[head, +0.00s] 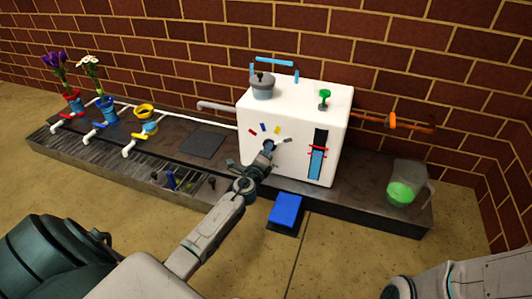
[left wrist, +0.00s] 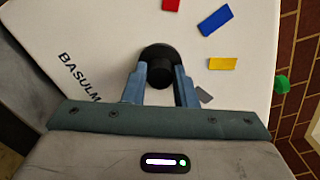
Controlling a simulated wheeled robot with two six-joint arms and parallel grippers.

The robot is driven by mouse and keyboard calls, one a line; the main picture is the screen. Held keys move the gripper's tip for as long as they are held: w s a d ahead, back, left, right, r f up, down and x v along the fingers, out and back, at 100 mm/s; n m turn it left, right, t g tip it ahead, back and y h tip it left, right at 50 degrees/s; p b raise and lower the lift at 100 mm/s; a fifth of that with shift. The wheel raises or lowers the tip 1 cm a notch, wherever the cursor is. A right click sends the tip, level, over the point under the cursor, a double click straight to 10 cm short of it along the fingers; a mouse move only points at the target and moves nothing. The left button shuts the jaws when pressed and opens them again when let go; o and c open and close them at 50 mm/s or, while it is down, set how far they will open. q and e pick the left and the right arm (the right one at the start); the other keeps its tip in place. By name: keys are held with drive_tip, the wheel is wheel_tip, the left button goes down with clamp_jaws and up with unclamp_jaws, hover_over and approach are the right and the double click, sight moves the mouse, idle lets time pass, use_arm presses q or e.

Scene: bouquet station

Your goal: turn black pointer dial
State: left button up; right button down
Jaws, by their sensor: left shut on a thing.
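The black pointer dial (left wrist: 158,62) is on the front face of a white box-shaped machine (head: 258,115). In the left wrist view the dial's round black knob sits between the two fingers of my left gripper (left wrist: 159,88), which is shut on it. In the head view my left gripper (head: 268,153) reaches the front of the machine and hides most of the dial. Red, blue and yellow marks (left wrist: 222,63) lie around the dial, and a grey one is partly behind a finger. My right arm shows at the lower right of the head view; its gripper is not visible.
The machine has a blue slider (head: 316,164), a lidded grey pot (head: 262,88) and a green knob (head: 324,98). A blue pedal (head: 286,209) sits in front. A clear jug (head: 407,185) with green content stands right. Flower vases (head: 108,110) stand left.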

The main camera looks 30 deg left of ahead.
use_arm(q)
drive_tip(key=shift+n+b, duration=1.55)
drive_tip(key=shift+n, duration=2.05)
drive_tip(key=o, duration=1)
drive_tip(key=shift+s, duration=0.1)
drive_tip(key=p+v, duration=0.1)
drive_tip(key=v, duration=0.9)
drive_tip(key=shift+s, duration=0.35)
